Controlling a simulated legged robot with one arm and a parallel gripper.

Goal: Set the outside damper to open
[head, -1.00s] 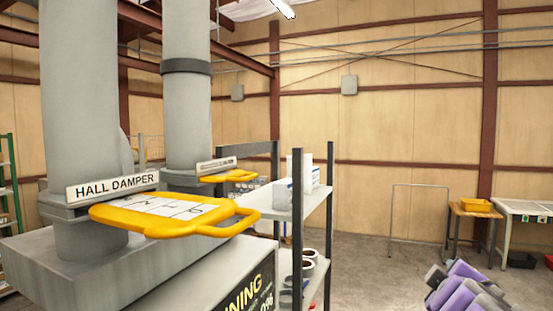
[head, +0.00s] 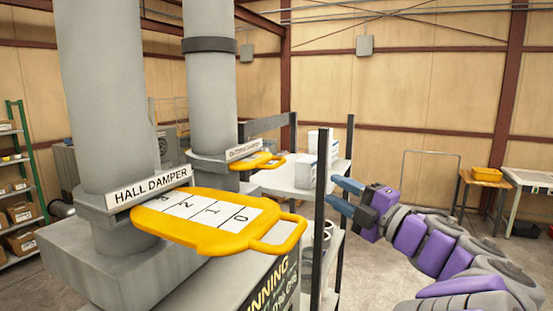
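The outside damper is the yellow slide plate (head: 258,161) with a loop handle, set in the farther grey duct (head: 212,110) under a small label that is hard to read.
A metal shelf with dark posts (head: 320,205) stands between my gripper and the ducts, with white boxes (head: 305,174) on it. The grey machine housing (head: 110,262) is below the ducts. Floor is free at the right, before a wooden table (head: 470,200).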

